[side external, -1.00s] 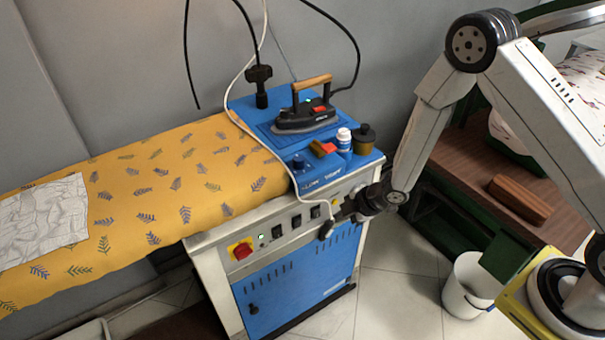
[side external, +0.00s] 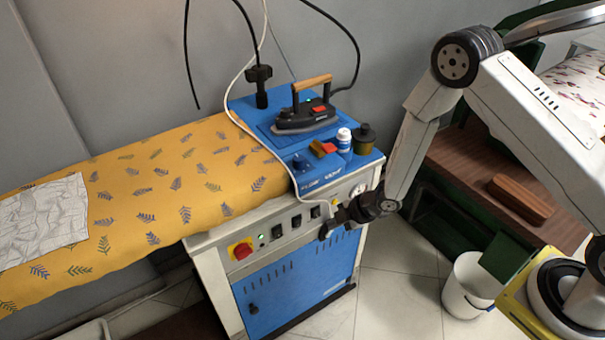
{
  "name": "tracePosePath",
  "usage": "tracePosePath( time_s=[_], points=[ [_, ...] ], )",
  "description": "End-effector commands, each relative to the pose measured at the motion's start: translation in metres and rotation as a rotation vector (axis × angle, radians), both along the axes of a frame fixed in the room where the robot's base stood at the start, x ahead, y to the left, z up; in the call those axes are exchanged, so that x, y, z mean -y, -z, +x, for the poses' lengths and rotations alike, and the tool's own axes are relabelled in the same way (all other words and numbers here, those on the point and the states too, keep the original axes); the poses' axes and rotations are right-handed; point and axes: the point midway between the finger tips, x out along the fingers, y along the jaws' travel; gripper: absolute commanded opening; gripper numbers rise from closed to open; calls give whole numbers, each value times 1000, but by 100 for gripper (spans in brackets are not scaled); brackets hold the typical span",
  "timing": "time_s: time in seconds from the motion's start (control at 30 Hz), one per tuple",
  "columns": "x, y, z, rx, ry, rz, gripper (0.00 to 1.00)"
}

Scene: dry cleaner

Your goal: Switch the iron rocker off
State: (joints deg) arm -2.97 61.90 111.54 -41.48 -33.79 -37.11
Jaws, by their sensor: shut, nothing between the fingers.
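The control panel (side external: 258,262) of the blue-and-white ironing unit carries a row of black rocker switches: a left one (side external: 277,231), a middle one (side external: 296,221) and a right one (side external: 315,211). Their labels are too small to read, so I cannot tell which is the iron rocker or how each is tipped. A small green light (side external: 262,237) glows left of the row. My gripper (side external: 325,233) is shut and empty, in front of the panel just below and right of the right rocker. Whether it touches the panel is unclear. The iron (side external: 303,117) rests on the unit's blue top.
A red knob on a yellow plate (side external: 241,250) is at the panel's left. Bottles (side external: 344,140) stand above the panel. The padded board (side external: 150,190) extends left. A white bucket (side external: 468,288) stands on the floor at right.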

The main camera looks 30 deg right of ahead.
Motion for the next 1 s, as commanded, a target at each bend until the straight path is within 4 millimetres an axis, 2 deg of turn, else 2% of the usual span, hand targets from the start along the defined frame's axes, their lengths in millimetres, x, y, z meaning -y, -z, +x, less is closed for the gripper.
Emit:
tracePosePath(
  time_s=[0.73, 1.0],
  points=[
    [-34, 66, 41, -1, 0, 0, 0],
    [-34, 63, 69, 2, 1, 1, 0]
  ],
)
